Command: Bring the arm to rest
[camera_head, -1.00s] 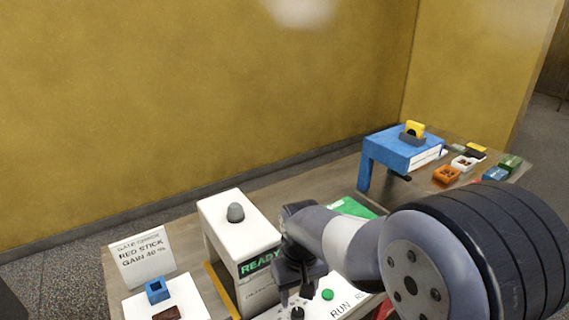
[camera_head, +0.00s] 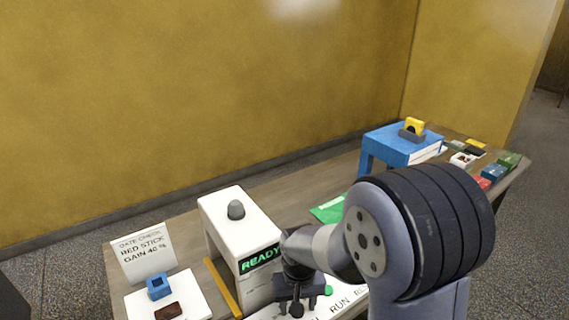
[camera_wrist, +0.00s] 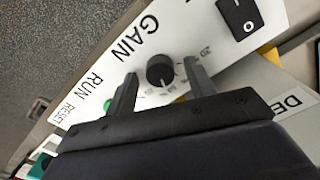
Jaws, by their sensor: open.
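My gripper (camera_head: 298,305) hangs at the front of the white machine, over its control panel (camera_head: 345,300). In the wrist view my gripper (camera_wrist: 157,85) is open, with the black gain knob (camera_wrist: 160,70) showing between its two fingers. I cannot tell whether the fingers touch the knob. The white machine (camera_head: 228,225) has a grey dome on top and a green READY display (camera_head: 260,258). A green button (camera_head: 328,290) shows beside my gripper, and a black switch (camera_wrist: 238,15) sits at the panel's end in the wrist view. My arm covers part of the panel.
At left, a sign (camera_head: 143,252) reads RED STICK GAIN 40 %. Before it, a white plate (camera_head: 190,300) bears a blue block (camera_head: 159,286) and a dark red piece (camera_head: 170,311). A blue stand (camera_head: 400,145) and several small coloured boxes stand at the far right.

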